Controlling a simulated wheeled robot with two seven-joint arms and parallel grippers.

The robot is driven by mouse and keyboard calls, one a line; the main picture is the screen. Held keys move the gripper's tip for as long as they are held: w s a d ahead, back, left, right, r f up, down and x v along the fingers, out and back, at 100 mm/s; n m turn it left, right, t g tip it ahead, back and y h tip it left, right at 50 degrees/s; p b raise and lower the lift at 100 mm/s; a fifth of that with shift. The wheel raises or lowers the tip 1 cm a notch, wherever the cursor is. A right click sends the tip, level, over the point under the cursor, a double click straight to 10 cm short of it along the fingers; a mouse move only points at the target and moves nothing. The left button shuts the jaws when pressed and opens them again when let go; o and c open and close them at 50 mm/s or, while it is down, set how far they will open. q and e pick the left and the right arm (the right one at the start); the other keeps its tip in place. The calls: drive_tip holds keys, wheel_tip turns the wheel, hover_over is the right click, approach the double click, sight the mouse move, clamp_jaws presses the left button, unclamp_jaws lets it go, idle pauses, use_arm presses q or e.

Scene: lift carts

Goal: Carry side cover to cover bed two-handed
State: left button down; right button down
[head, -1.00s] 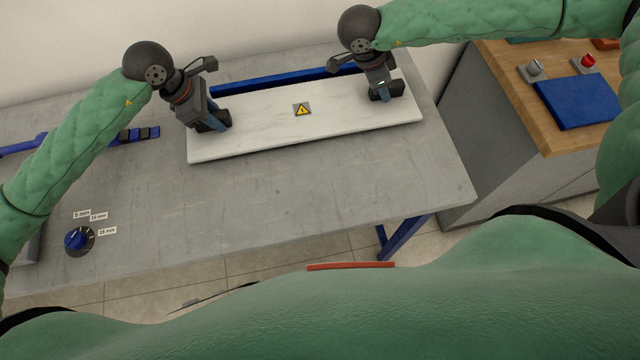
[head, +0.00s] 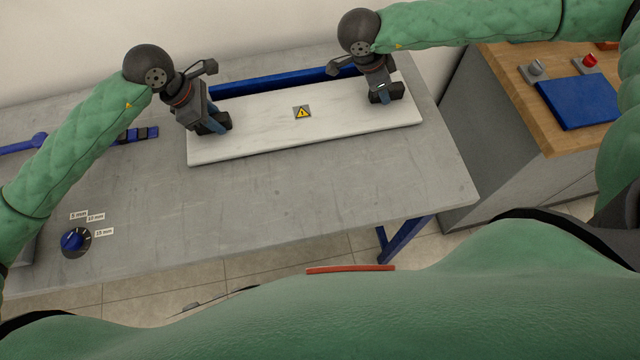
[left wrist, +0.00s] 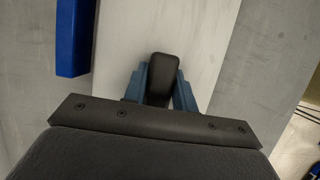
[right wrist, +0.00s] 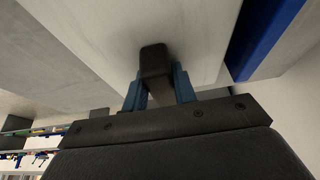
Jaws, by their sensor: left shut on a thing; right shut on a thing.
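The side cover, a long white panel (head: 270,138) with a yellow warning label, lies level over the grey table. Whether it touches the tabletop I cannot tell. My left gripper (head: 214,124) is shut on the black handle near the panel's left end. My right gripper (head: 384,93) is shut on the handle near its right end. In the left wrist view, blue fingers flank the black handle (left wrist: 163,72) on the white panel (left wrist: 140,35). The right wrist view shows the other handle (right wrist: 154,62) likewise between the fingers. I cannot make out the cover bed for certain.
A blue rail (head: 275,84) runs just behind the panel. A dial with millimetre labels (head: 75,241) and dark blue blocks (head: 138,134) are on the table's left. The front of the grey tabletop (head: 310,200) is clear. A wooden-topped cabinet (head: 510,85) stands at right.

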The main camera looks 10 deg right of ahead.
use_arm(q)
drive_tip(key=c, duration=1)
unclamp_jaws()
drive_tip(key=shift+c, duration=0.2)
drive_tip(key=shift+f, duration=0.1)
use_arm(e)
drive_tip(key=c, duration=1.5)
unclamp_jaws()
drive_tip(key=o, duration=0.5)
drive_tip(key=shift+c, duration=0.2)
use_arm(q)
drive_tip(key=shift+c, duration=0.8)
drive_tip(key=shift+a+r, duration=0.1)
drive_tip(key=shift+r, duration=0.15)
drive_tip(key=shift+p+v, duration=0.4)
drive_tip(key=shift+v, duration=4.4)
use_arm(e)
drive_tip(key=shift+r, duration=0.45)
